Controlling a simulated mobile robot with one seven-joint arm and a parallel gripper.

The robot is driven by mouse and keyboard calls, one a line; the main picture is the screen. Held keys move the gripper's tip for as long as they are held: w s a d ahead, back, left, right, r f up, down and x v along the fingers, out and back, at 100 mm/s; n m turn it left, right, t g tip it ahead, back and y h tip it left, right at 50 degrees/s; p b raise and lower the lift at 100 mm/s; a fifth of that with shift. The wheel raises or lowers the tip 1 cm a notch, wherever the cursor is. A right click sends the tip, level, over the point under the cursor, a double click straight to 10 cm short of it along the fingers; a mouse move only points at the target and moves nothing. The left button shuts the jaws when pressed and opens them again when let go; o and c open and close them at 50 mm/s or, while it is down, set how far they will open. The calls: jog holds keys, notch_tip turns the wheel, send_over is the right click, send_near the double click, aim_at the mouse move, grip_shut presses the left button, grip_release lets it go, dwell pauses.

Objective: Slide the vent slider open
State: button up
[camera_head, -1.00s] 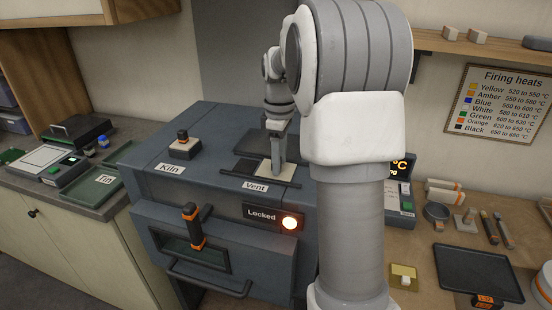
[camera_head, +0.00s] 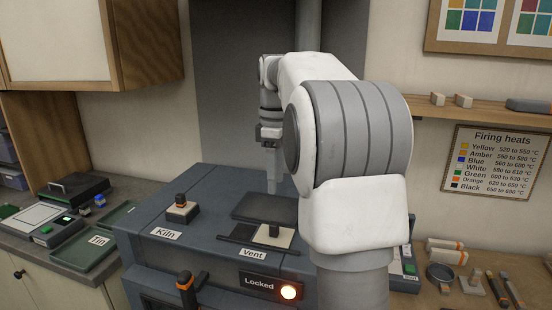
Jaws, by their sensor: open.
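The vent slider (camera_head: 285,239) is a cream plate with a small dark knob, set in a dark track on top of the grey kiln (camera_head: 195,235). The "Vent" label (camera_head: 254,253) lies just in front of it. Dark track shows to the left of the plate. My gripper (camera_head: 273,188) points down above and behind the slider, apart from it and holding nothing visible. Its jaws are open, though the fingers overlap from this side. Part of the kiln top to the right is hidden by my arm.
A dark flat panel (camera_head: 265,208) lies behind the slider. A knob on a cream base (camera_head: 181,209) stands by the "Kiln" label. A shelf (camera_head: 490,113) juts out at right.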

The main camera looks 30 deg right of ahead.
jog(key=shift+r, duration=2.1)
jog(key=s+a+m+t, duration=0.3)
jog(key=s+a+m, duration=0.1)
jog(key=s+a, duration=0.7)
jog(key=s+a+f+m+t, duration=0.2)
jog(key=s+a+f+m, duration=0.3)
jog(key=s+f, duration=0.5)
jog(key=shift+s+a+f+t, duration=0.3)
jog(key=shift+s+a+f, duration=0.1)
jog(key=shift+s, duration=0.65)
